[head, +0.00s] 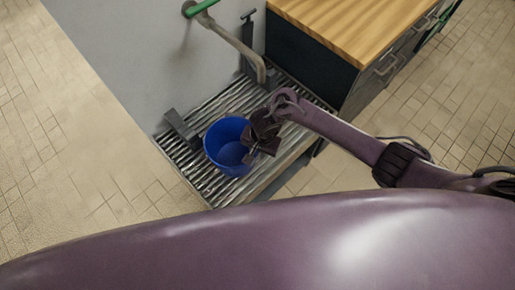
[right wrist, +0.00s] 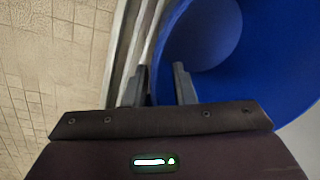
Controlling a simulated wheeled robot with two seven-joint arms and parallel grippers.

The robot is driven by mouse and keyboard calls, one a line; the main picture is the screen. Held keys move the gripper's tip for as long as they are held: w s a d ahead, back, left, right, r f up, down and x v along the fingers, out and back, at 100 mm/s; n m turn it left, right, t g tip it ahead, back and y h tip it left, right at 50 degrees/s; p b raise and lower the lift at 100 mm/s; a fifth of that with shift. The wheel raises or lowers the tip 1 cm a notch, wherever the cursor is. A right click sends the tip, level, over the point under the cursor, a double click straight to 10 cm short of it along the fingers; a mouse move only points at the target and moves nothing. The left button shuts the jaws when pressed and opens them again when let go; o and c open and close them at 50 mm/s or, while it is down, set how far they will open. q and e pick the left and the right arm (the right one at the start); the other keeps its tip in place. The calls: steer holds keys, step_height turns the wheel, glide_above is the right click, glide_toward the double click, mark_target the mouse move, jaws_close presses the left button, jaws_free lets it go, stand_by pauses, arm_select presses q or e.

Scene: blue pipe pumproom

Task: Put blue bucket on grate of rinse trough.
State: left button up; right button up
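The blue bucket (head: 229,146) stands upright, apparently resting on the slatted metal grate (head: 239,97) of the rinse trough. Its inside looks empty. My right gripper (head: 252,143) is at the bucket's right rim in the head view. In the right wrist view the two fingers (right wrist: 160,87) are apart, with the rim of the bucket (right wrist: 215,65) between them. One finger is over the inside of the bucket and the other is outside it. A gap shows between the fingers and the wall. My left gripper is not in view.
A grey wall panel (head: 125,50) stands behind the grate, with a tap pipe (head: 235,42) and green handle (head: 200,7) above. A cabinet with a wooden top (head: 345,30) stands at the right. Tiled floor (head: 60,150) is clear at the left.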

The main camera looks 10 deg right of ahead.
steer(key=shift+r, duration=0.15)
steer(key=shift+f+b, duration=0.35)
steer(key=shift+b, duration=0.3)
step_height(320, 180, up, 8)
steer(key=d+p, duration=0.1)
steer(key=p, duration=0.2)
steer(key=shift+s, duration=0.2)
steer(key=shift+a, duration=0.1)
